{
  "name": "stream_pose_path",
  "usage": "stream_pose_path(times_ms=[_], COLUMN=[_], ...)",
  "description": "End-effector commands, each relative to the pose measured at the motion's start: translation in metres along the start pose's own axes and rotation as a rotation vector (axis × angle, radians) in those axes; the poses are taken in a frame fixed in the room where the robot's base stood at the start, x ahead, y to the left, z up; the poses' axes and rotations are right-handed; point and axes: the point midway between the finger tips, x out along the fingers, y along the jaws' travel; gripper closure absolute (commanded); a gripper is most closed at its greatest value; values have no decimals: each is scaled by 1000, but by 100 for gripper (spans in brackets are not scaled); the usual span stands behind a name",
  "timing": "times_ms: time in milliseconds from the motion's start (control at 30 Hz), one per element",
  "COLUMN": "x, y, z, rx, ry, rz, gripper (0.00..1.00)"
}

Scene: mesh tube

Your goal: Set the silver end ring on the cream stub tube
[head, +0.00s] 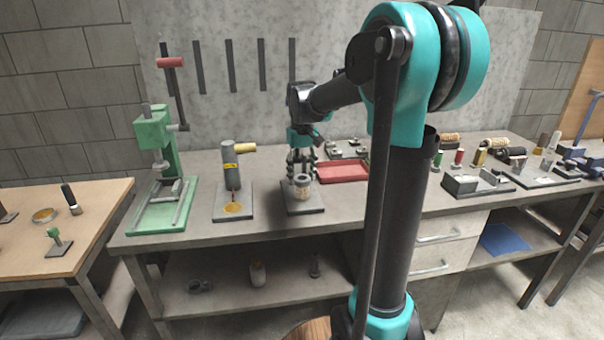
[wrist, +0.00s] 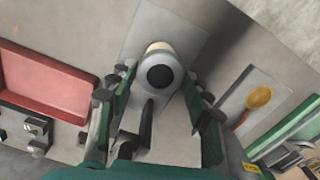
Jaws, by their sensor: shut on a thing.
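The silver end ring (wrist: 160,74) is between my gripper's fingers in the wrist view, a grey collar around a dark opening. My gripper (head: 302,170) is shut on it. The cream stub tube (head: 302,190) stands upright on a dark plate in the head view, with a grey rim at its top. In the wrist view only a sliver of the cream tube (wrist: 158,47) shows past the ring's edge. The ring is at or just over the tube's top; I cannot tell whether it is seated.
The dark base plate (head: 302,208) is on the workbench. A red tray (head: 342,172) lies right of the tube. A grey post fixture (head: 231,170) and a green press (head: 158,160) stand to the left. Bare bench top lies in front of the plate.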

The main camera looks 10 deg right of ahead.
Motion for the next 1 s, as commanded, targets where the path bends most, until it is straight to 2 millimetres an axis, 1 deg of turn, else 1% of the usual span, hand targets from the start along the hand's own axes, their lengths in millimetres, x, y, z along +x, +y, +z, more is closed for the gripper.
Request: stream_pose_path(times_ms=[233,267,433,833,1000], x=[3,3,2,2,-6], y=[0,0,0,0,0], z=[0,0,0,0,0], rx=[0,0,0,0,0], ry=[0,0,0,0,0], rz=[0,0,0,0,0], gripper=[79,47,26,26,26])
